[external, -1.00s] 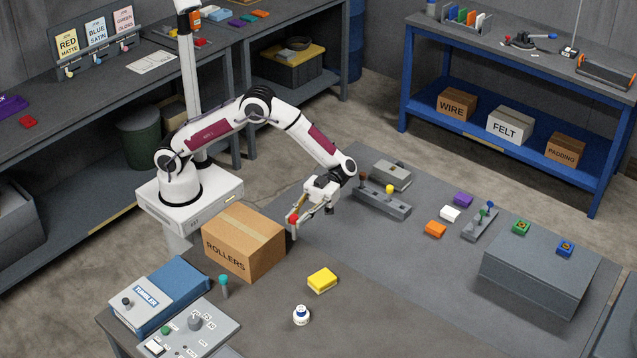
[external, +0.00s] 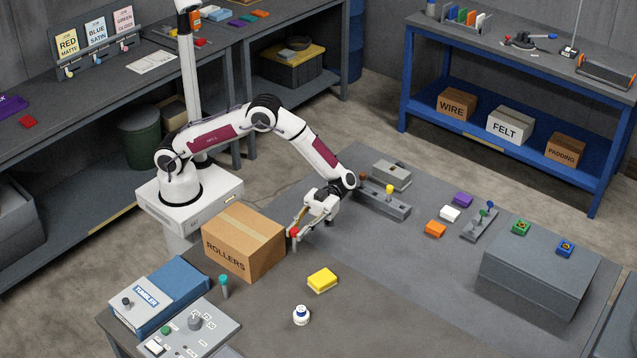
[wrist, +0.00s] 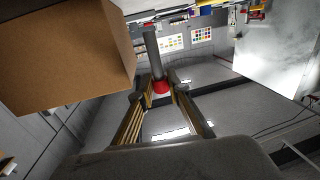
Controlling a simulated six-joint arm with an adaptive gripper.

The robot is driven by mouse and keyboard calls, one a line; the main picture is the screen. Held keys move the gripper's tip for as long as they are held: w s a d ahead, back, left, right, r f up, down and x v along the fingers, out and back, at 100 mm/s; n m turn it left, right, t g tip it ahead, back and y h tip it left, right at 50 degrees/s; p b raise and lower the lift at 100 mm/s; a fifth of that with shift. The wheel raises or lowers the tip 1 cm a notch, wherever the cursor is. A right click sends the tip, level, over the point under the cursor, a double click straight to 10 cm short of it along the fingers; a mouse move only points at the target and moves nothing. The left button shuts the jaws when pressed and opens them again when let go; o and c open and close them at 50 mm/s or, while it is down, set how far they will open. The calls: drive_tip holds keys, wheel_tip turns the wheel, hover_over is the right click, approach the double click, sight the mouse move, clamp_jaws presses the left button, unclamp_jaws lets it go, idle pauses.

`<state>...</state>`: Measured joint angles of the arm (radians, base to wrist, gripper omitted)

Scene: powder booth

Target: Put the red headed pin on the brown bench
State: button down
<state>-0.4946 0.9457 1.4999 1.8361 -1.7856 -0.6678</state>
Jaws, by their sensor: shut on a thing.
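My gripper (external: 296,230) is shut on the red headed pin (external: 295,232), low over the bench just right of the ROLLERS box. In the wrist view my gripper (wrist: 161,88) has the red head (wrist: 161,87) between its fingertips, and the pin's grey shaft (wrist: 152,50) sticks out beyond them. The brown bench (external: 390,322) is the brownish, bare top at the front, bordering the grey surface. I cannot tell whether the pin touches it.
The ROLLERS box (external: 243,243) stands close left of my gripper and looms in the wrist view (wrist: 60,55). A yellow block (external: 322,279), a white-and-blue bottle (external: 301,315) and a teal pin (external: 224,284) stand nearby. The brown top right of the bottle is clear.

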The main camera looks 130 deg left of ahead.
drive_tip(key=shift+f, duration=2.3)
drive_tip(key=shift+f, duration=0.2)
drive_tip(key=c, duration=1.9)
unclamp_jaws()
drive_tip(key=shift+s+a+r, duration=0.1)
drive_tip(key=shift+s+a, duration=0.05)
drive_tip(key=shift+a, duration=1.15)
drive_tip(key=shift+s+a, duration=0.15)
drive_tip(key=shift+a, duration=1.15)
drive_tip(key=shift+s+a+r, duration=0.1)
drive_tip(key=shift+s+a, duration=0.05)
drive_tip(key=shift+a, duration=1.15)
